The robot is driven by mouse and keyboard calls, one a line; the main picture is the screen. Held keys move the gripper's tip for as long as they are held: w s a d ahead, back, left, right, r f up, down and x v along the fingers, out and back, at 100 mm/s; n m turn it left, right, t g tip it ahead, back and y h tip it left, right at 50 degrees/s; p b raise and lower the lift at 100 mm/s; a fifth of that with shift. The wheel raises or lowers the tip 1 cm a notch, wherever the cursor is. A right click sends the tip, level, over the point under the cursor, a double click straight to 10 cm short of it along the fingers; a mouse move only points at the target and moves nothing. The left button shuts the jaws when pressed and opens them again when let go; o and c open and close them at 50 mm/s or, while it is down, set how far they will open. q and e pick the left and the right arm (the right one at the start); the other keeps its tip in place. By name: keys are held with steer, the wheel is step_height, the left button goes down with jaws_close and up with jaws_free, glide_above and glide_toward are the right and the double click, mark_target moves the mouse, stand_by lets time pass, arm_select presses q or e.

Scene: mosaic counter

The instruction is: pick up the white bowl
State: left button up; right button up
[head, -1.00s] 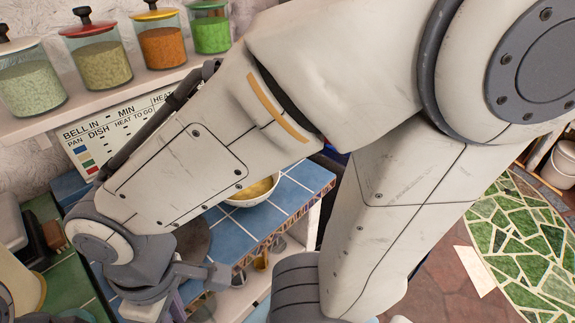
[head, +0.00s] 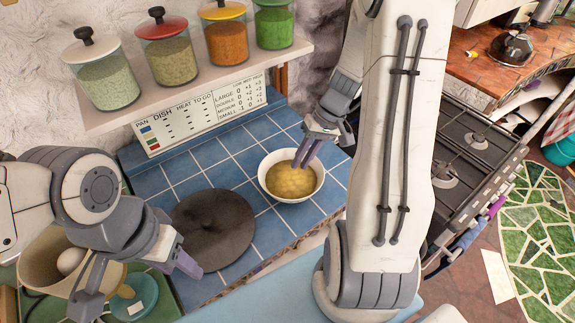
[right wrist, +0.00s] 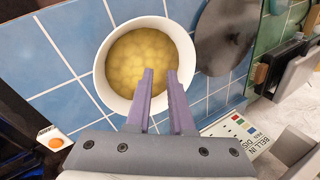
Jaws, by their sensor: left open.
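The white bowl (head: 266,184) stands upright on the blue tiled counter, with yellow contents inside. It also shows in the right wrist view (right wrist: 103,75). My right gripper (head: 304,160) is over the bowl's far right side in the head view, its purple fingers pointing down towards the contents. In the right wrist view my right gripper (right wrist: 160,76) shows a gap between its fingers and nothing gripped. I cannot tell whether a finger touches the rim. My left gripper (head: 145,281) is open at the lower left, apart from the bowl.
A dark round plate (head: 213,228) lies left of the bowl. A beige container (head: 40,279) with an egg-like object is by my left gripper. A shelf (head: 190,83) with several lidded jars runs above the counter. A stove (head: 470,150) is to the right.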

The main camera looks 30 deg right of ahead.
mark_target(318, 176)
steer(key=s+d+f+m+t+p, duration=0.2)
steer(key=d+m, duration=0.1)
steer(key=d, duration=0.7)
steer(key=x, duration=0.5)
steer(key=shift+a+r+p, duration=0.15)
steer(key=shift+a+p, duration=0.2)
steer(key=p+x, duration=0.1)
steer(key=x, duration=0.3)
steer(key=shift+s+a+r+p, duration=0.1)
steer(key=shift+s+a+p, duration=0.2)
steer(key=shift+p, duration=0.1)
steer(key=shift+w+a+f, duration=0.2)
steer(key=shift+f, duration=0.3)
arm_select(q)
step_height(318, 176, up, 6)
steer(key=shift+f, duration=0.15)
arm_select(e)
jaws_close()
